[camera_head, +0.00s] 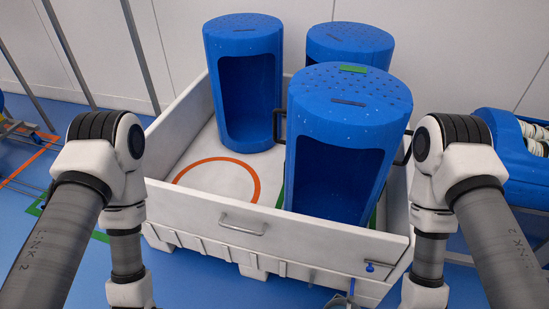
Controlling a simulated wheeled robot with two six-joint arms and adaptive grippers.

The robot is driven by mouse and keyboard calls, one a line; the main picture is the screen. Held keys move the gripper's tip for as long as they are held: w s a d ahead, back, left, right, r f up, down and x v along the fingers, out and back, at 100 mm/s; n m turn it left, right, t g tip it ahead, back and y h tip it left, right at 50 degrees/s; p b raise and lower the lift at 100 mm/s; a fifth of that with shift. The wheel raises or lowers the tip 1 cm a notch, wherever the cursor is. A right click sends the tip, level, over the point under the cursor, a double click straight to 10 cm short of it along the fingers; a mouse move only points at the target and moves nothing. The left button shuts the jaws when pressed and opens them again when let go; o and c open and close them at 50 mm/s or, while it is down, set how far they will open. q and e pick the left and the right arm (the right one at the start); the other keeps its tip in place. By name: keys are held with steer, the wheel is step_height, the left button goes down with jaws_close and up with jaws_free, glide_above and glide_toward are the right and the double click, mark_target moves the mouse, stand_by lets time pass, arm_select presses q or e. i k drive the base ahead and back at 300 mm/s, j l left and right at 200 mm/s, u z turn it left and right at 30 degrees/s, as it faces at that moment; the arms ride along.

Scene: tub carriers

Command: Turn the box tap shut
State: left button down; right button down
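The white box (290,228) stands in front of me, with a metal handle on its front wall. A small tap with a blue handle (370,267) shows low on the box's front, near its right corner. Its handle looks roughly crosswise, but it is too small to tell whether the tap is open or shut. Below it, a small blue and grey fitting (351,288) reaches the bottom edge of the picture. My two arms hang down on either side of the box.
Blue tubs with open fronts stand in the box: one at the left (243,40), one behind (350,40), one at the front right (335,180). An orange ring (190,171) marks the box floor. Blue equipment with white rolls (505,150) stands at the right.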

mark_target(351, 300)
steer(key=z, duration=0.95)
